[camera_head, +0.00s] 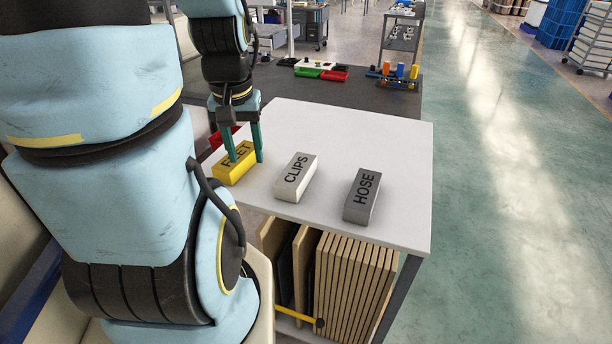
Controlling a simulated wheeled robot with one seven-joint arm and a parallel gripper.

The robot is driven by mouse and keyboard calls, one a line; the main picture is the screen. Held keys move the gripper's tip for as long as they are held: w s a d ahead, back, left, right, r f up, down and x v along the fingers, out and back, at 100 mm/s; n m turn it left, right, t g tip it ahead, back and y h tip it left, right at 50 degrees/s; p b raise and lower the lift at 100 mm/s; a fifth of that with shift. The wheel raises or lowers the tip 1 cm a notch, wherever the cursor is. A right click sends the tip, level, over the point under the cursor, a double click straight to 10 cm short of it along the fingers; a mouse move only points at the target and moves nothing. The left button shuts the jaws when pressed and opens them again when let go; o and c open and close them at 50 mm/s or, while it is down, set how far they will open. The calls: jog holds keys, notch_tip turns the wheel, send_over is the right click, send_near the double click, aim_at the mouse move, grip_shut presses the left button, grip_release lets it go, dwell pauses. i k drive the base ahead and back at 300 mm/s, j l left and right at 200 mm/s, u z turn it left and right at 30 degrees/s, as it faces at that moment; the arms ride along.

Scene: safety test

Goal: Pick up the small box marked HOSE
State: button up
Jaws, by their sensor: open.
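The small grey box marked HOSE (362,197) lies on the white tabletop (390,148), the rightmost of three boxes near the front edge. A white box marked CLIPS (296,178) lies in the middle. A yellow box marked FEET or similar, its lettering partly covered, (236,168) lies at the left. My gripper (245,158) points down at the yellow box, its two teal fingers apart, on either side of or just in front of it; I cannot tell whether they touch it. It is well left of the HOSE box, with the CLIPS box between.
Below the tabletop, a shelf holds several upright brown panels (345,285). A dark table (355,95) behind carries red and green trays and coloured items. The tabletop behind the boxes is clear. Open green floor (500,200) lies to the right.

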aim_at(358, 205)
jog(key=k+l+u, duration=0.15)
jog(key=u, duration=0.3)
jog(key=k+l+u, duration=0.15)
jog(key=l+u, duration=0.15)
jog(key=u, duration=0.2)
jog(key=k+l+u, duration=0.1)
jog(key=u, duration=0.35)
jog(key=k+u, duration=0.6)
jog(key=k, duration=0.3)
jog(key=k+j+u, duration=0.1)
jog(key=k, duration=0.35)
jog(key=k+j+u, duration=0.15)
jog(key=k, duration=0.3)
